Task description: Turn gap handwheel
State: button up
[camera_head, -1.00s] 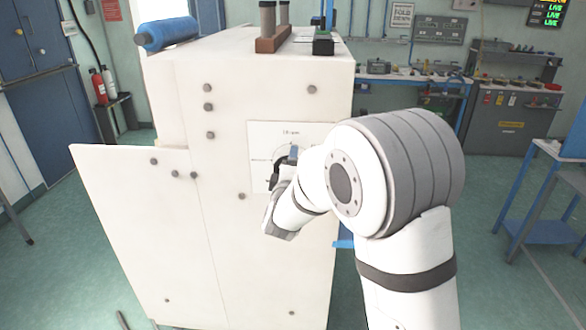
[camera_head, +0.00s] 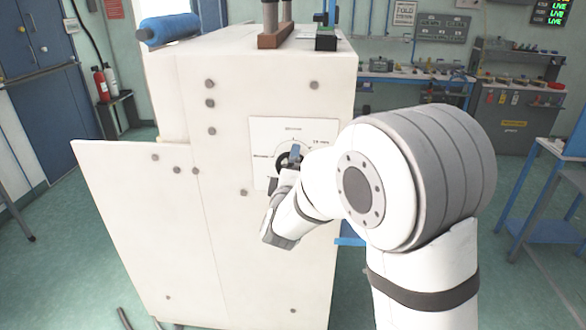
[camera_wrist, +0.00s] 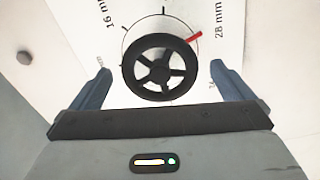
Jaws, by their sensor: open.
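The gap handwheel (camera_wrist: 160,68) is a black spoked wheel on a white dial plate, seen in the wrist view. A red pointer (camera_wrist: 192,39) at its upper right points toward the "28 mm" mark. My gripper (camera_wrist: 161,78) is open, with one blue-grey finger on each side of the wheel and visible gaps between fingers and rim. In the head view the handwheel (camera_head: 283,160) is mostly hidden behind my gripper (camera_head: 291,157), which is in front of the dial plate (camera_head: 262,128).
The dial is on the front of a large white cabinet (camera_head: 226,240) with several round bolts. A blue roll (camera_head: 168,31) lies at its top left. A blue-framed table (camera_head: 545,195) stands at the right. Green floor is open between them.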

jog(key=s, duration=0.4)
jog(key=shift+s, duration=0.15)
jog(key=s+d+f+m+g, duration=0.2)
jog(key=s+d+m+g, duration=0.5)
jog(key=s, duration=0.7)
jog(key=s+d+f+m+g, duration=0.3)
jog(key=s+d+m+g, duration=0.5)
jog(key=s+d, duration=0.4)
jog(key=shift+s+d+m+y, duration=0.3)
jog(key=shift+s+m, duration=0.1)
jog(key=shift+s, duration=0.85)
